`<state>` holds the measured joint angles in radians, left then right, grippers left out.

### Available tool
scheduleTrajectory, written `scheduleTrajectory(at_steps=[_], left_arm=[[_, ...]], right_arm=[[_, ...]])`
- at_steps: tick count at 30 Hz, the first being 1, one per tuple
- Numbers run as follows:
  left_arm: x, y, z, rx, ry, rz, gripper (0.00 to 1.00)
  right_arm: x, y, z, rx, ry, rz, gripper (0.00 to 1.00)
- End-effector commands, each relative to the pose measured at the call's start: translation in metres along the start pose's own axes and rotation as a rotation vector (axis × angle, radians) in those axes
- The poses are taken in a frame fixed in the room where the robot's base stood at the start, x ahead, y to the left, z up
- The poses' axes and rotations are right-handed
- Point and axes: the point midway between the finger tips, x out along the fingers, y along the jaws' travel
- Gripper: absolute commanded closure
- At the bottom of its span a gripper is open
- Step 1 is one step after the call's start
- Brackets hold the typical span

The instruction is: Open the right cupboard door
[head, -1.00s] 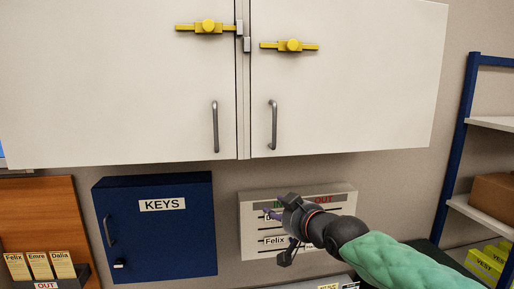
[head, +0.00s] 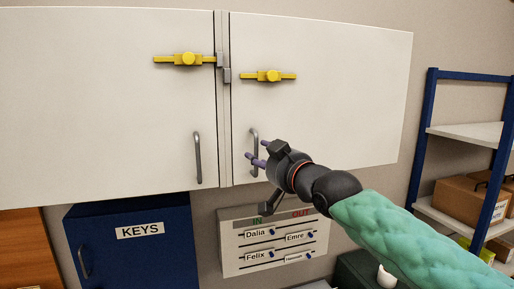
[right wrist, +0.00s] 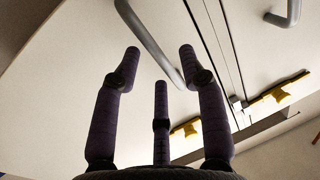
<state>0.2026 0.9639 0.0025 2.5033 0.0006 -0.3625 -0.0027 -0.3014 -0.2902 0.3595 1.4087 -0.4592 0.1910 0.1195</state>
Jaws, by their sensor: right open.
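The right cupboard door (head: 335,110) is white and shut, level with the left door. Its grey bar handle (head: 254,152) stands upright near its left edge. My right gripper (head: 257,152) is open at this handle, with its purple fingers just in front of it. In the right wrist view the handle (right wrist: 147,38) runs between and beyond the spread fingertips (right wrist: 160,55). I cannot tell whether any finger touches it. The right door's yellow latch (head: 268,76) has its bar ending short of the grey catch (head: 227,75). My left gripper is not in view.
The left cupboard door (head: 110,110) is shut, with its own handle (head: 198,158) and yellow latch (head: 187,59). Below are a blue key box (head: 130,245) and an in/out board (head: 273,240). A blue-framed shelf (head: 420,150) stands to the right.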

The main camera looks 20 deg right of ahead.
Motion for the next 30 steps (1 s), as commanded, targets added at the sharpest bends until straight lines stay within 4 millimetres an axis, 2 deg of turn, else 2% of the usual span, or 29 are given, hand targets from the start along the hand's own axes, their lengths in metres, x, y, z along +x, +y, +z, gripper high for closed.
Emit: scheduleTrajectory(at_steps=[1,6,17,18,22,30], left_arm=[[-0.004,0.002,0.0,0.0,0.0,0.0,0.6],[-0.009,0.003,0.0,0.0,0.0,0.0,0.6],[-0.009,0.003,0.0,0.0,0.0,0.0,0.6],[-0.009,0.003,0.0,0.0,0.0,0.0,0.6],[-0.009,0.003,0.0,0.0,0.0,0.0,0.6],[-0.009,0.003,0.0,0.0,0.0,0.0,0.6]], right_arm=[[0.008,0.0,-0.001,0.0,-0.002,0.0,0.58],[0.023,0.0,-0.001,0.0,-0.001,0.0,0.58],[0.028,0.0,0.001,0.0,0.0,0.0,0.58],[0.028,0.0,0.001,0.0,0.0,0.0,0.64],[0.028,0.0,0.0,0.0,0.0,0.0,1.0],[0.026,-0.001,0.0,0.0,0.001,-0.001,1.0]])
